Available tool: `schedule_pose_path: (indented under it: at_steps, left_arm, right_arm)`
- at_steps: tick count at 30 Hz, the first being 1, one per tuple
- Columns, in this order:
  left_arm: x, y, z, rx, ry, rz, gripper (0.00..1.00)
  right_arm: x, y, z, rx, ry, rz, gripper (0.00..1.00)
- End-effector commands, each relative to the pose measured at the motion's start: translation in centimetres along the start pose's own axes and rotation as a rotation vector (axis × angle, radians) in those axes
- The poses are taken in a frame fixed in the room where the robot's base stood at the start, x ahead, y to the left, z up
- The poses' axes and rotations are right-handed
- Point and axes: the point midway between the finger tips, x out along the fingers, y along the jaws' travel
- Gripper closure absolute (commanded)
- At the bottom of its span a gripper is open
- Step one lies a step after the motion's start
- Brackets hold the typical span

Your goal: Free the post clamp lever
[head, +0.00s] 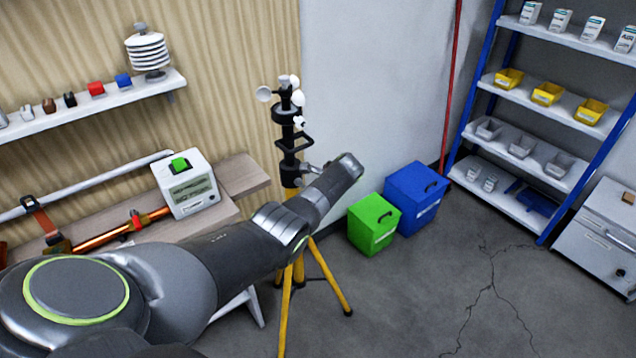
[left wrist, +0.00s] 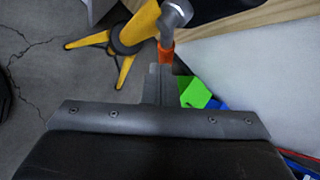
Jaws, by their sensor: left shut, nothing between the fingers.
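The sensor post (head: 290,150), dark with white cups, stands upright on a yellow tripod (head: 326,275). A silver clamp part (head: 307,168) shows beside the post, just left of the end of my left arm. In the left wrist view the silver clamp (left wrist: 176,13) carries a lever with an orange end (left wrist: 166,52). My left gripper (left wrist: 159,72) is shut and empty, its fingertips at the orange end. I cannot tell whether they touch it. In the head view the arm hides the lever and the fingertips. My right gripper is not in view.
A green bin (head: 373,224) and a blue bin (head: 414,198) stand on the floor right of the tripod. A bench (head: 243,174) with a white device (head: 188,184) is behind my arm. Blue-framed shelves (head: 535,130) stand at right. The floor between is clear.

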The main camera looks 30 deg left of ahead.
Motion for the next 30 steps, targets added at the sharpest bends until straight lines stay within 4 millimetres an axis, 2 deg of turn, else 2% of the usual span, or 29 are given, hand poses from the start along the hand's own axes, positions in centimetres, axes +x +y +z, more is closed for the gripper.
schedule_pose_path:
  at_steps: [12, 30]
  left_arm:
    - [0.4, 0.4, 0.1, 0.079, -0.078, 0.080, 1.00]
    - [0.9, 1.1, 0.3, 0.077, -0.075, 0.078, 1.00]
  right_arm:
    - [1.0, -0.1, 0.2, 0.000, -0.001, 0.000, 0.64]
    - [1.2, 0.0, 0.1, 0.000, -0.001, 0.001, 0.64]
